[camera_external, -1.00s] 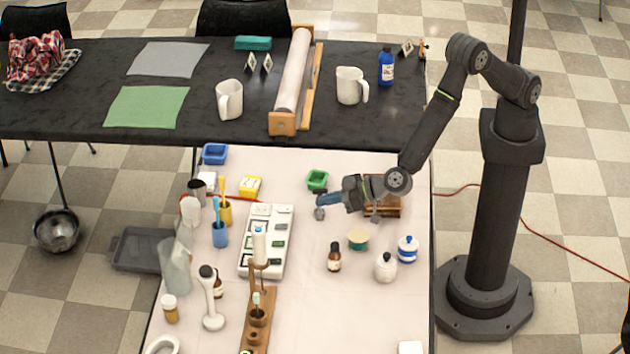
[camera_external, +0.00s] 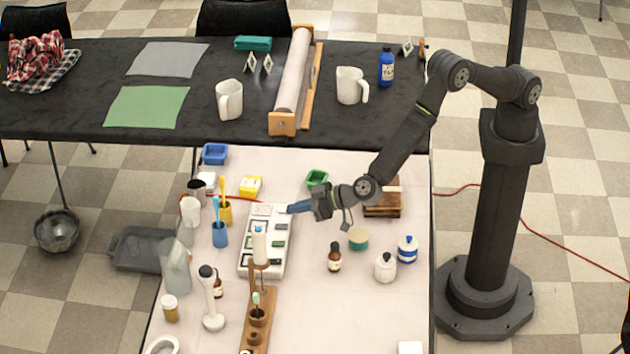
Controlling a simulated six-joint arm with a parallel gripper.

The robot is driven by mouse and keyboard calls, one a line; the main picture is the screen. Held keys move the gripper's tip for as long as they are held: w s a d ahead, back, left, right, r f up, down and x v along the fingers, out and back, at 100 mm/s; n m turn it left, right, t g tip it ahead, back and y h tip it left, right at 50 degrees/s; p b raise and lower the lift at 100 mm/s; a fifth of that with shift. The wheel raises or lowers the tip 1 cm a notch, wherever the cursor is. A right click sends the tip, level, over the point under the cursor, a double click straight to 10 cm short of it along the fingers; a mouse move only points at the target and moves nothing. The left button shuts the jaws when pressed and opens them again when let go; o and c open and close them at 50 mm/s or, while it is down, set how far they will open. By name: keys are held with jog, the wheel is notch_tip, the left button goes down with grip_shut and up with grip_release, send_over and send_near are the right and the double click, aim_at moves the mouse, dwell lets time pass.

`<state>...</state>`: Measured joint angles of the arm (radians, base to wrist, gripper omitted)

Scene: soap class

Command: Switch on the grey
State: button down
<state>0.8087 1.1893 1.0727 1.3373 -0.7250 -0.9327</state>
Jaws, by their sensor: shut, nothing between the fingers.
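A white panel (camera_external: 276,264) with several small switches or inserts, some green, some grey and some dark, lies on the light table. At this size I cannot tell which of them is the grey one, or its on or off state. My gripper (camera_external: 290,209) is shut and empty, its blue-grey fingers pointing left. The fingertips are at the panel's upper right corner in the picture. I cannot tell whether they touch it. A white-topped upright object (camera_external: 259,240) hides part of the panel's lower middle.
A wooden rack (camera_external: 257,325) stands just below the panel. A blue cup with a brush (camera_external: 220,235) and a yellow cup (camera_external: 225,213) are on its left. Table right of the panel is partly clear.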

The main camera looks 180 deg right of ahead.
aim_at(281, 226)
jog(key=f, duration=0.1)
jog(key=d+f, duration=0.1)
jog(key=f, duration=0.1)
jog(key=shift+d+f, duration=0.1)
jog(key=shift+f, duration=0.65)
jog(key=shift+a+f, duration=0.25)
jog(key=shift+f, duration=0.25)
jog(key=shift+r, duration=0.1)
jog(key=shift+r, duration=0.8)
